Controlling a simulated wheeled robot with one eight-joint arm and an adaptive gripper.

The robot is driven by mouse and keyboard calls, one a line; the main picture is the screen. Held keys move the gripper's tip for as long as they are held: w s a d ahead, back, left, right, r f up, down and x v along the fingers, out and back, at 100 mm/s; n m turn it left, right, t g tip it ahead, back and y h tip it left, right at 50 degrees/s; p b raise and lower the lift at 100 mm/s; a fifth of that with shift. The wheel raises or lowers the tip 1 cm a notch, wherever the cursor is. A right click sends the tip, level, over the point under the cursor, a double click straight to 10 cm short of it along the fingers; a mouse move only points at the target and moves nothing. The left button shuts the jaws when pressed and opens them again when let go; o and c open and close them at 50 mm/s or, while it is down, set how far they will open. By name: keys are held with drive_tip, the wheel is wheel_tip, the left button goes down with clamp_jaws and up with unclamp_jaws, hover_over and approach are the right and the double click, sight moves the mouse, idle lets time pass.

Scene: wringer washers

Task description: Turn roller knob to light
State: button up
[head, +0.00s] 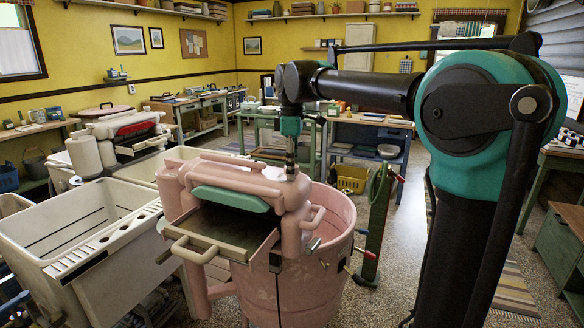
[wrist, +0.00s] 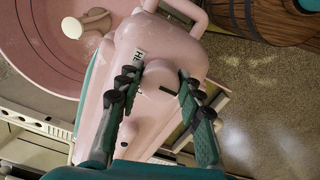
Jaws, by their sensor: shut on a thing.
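The pink wringer washer (head: 240,268) stands in the middle of the head view, with its wringer head (head: 235,172) on top. My gripper (head: 291,168) reaches down onto the right end of that head. In the wrist view my gripper (wrist: 158,88) has its two dark fingers on either side of the round pink roller knob (wrist: 160,78), shut on it. The knob carries a dark pointer line. A white label (wrist: 139,56) with dark lettering, partly hidden by a finger, lies beside it. I cannot read which setting the pointer faces.
A pale double tub (head: 95,245) stands close on the left. A second washer (head: 95,150) is behind it. A green stand (head: 375,225) is right of the pink tub. A wooden barrel-like tub (wrist: 265,20) shows in the wrist view.

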idle(0.4)
drive_tip(key=o, duration=1.2)
drive_tip(key=shift+c, duration=0.2)
drive_tip(key=shift+r, duration=0.15)
wheel_tip(320, 180, up, 12)
drive_tip(key=s+d+f+m+t, duration=0.1)
drive_tip(key=d+f+m, duration=0.3)
drive_tip(key=d+f, duration=0.5)
drive_tip(key=s+d+f+m+t, duration=0.15)
drive_tip(key=d+f+m, duration=0.25)
drive_tip(key=f, duration=0.9)
drive_tip(key=s+d+f+m+t, duration=0.1)
drive_tip(key=s+d+f+m, duration=0.3)
drive_tip(key=s+f, duration=0.4)
drive_tip(key=s+d+f+m, duration=0.5)
drive_tip(key=s+f, duration=0.3)
drive_tip(key=f, duration=0.4)
drive_tip(key=shift+s+d+f+t, duration=0.15)
drive_tip(key=shift+s+d+t, duration=0.2)
drive_tip(key=shift+d, duration=0.4)
